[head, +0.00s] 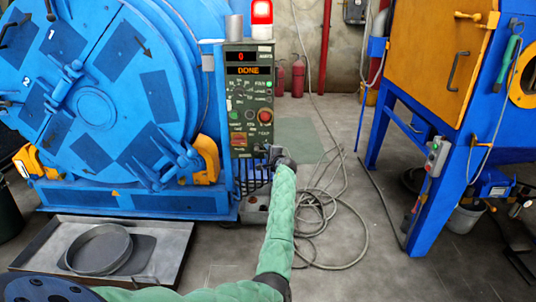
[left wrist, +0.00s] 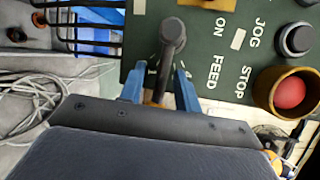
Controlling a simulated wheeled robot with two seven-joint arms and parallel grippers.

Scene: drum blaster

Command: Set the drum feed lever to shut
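The green control panel (head: 249,105) stands right of the blue drum; its displays read 0 and DONE. The dark feed lever (left wrist: 172,32) with a round knob sits beside the FEED label in the left wrist view. My left gripper (head: 274,153) is at the panel's lower edge, its arm in a green sleeve. In the left wrist view its two blue fingers (left wrist: 159,88) stand apart, one on each side of the lever, with small gaps showing. The lever's base is partly hidden, and its set position cannot be read. My right gripper is out of view.
A red stop button (left wrist: 290,87) in a yellow collar and a black knob (left wrist: 296,40) lie close to the gripper on the panel. A red beacon (head: 262,12) tops the panel. Loose hoses (head: 318,215) lie on the floor, with a blue cabinet (head: 440,190) at right.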

